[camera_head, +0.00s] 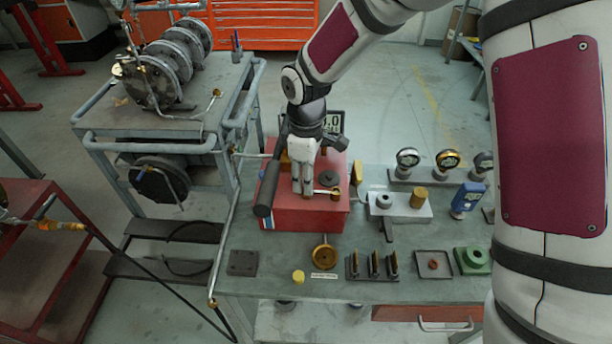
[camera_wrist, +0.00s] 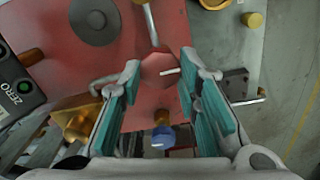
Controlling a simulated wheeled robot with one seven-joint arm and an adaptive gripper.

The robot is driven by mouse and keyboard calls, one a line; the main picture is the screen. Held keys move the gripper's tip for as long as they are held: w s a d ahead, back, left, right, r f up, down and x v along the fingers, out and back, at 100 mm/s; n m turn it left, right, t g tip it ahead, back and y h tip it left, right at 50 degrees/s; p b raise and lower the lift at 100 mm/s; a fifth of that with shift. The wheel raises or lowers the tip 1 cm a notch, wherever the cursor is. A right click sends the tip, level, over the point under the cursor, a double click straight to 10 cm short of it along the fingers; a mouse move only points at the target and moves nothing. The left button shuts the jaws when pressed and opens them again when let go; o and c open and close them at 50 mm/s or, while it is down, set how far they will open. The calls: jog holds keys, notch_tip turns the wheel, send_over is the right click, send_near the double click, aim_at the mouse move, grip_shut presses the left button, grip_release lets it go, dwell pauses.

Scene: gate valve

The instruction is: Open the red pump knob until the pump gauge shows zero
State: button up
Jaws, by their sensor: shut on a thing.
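The red pump (camera_head: 310,216) is a red box on the workbench, with a black lever (camera_head: 264,200) on its left side. My gripper (camera_head: 303,188) points down over the pump top. In the wrist view the red knob (camera_wrist: 157,68), eight-sided with a white line pointing right, sits between my gripper's fingertips (camera_wrist: 160,75), which are shut on its sides. The head view hides the knob behind the fingers. The pump gauge (camera_head: 333,122) is a dark display behind my wrist; only a last part like ".0" shows. A black box (camera_wrist: 20,90) marked ZERO shows in the wrist view.
A blue knob (camera_wrist: 163,136) and a brass fitting (camera_wrist: 80,120) lie close to my fingers. Several dial gauges (camera_head: 447,160) and a blue instrument (camera_head: 467,198) stand to the right. A brass part (camera_head: 324,255) lies in front of the pump. A valve cart (camera_head: 150,135) stands left.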

jog(key=n, duration=0.4)
jog(key=shift+n, duration=0.4)
jog(key=n, duration=0.5)
jog(key=shift+s, duration=0.1)
jog(key=n, duration=0.5)
jog(key=shift+n+p, duration=0.3)
jog(key=shift+n, duration=2)
jog(key=o, duration=1.1)
jog(key=shift+o, duration=0.2)
